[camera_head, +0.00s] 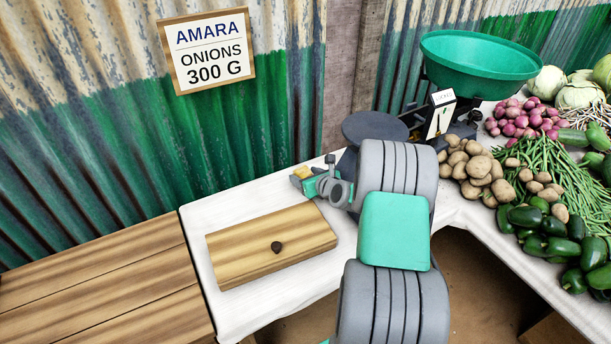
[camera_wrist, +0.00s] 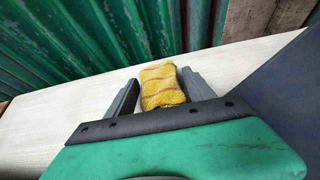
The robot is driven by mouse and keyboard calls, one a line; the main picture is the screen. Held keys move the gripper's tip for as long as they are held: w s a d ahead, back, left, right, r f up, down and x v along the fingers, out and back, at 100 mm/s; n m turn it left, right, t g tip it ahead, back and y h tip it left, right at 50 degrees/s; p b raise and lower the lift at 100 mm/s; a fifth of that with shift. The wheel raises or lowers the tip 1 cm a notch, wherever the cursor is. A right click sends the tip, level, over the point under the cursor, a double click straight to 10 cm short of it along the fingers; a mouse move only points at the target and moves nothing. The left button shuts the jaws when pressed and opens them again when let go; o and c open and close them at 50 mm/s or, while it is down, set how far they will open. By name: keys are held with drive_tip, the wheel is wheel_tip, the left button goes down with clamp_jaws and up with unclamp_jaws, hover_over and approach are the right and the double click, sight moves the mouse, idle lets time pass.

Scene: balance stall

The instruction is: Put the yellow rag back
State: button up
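The yellow rag (camera_wrist: 162,88) shows in the wrist view as a small folded, patterned cloth just above the white table top. It lies between the two dark fingers of my gripper (camera_wrist: 160,92). A narrow gap shows at the left finger; the right finger is very close to the rag, and contact there is unclear. The fingers stand apart, so my gripper looks open around it. In the head view the rag (camera_head: 302,172) is a small yellow patch at the table's back edge, beside my gripper (camera_head: 312,173). My gripper's palm hides its near end in the wrist view.
A wooden board (camera_head: 230,258) with a dark knob lies on the white table (camera_head: 198,215), left of my arm. A scale with a green bowl (camera_head: 470,80) stands behind my arm. Potatoes (camera_head: 468,165) and other vegetables fill the right. The corrugated wall (camera_head: 130,150) is close behind.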

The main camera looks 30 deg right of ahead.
drive_tip(key=shift+o, duration=0.4)
drive_tip(key=shift+r, duration=0.3)
drive_tip(key=p+v, duration=0.1)
drive_tip(key=v, duration=1.1)
drive_tip(key=shift+f, duration=0.1)
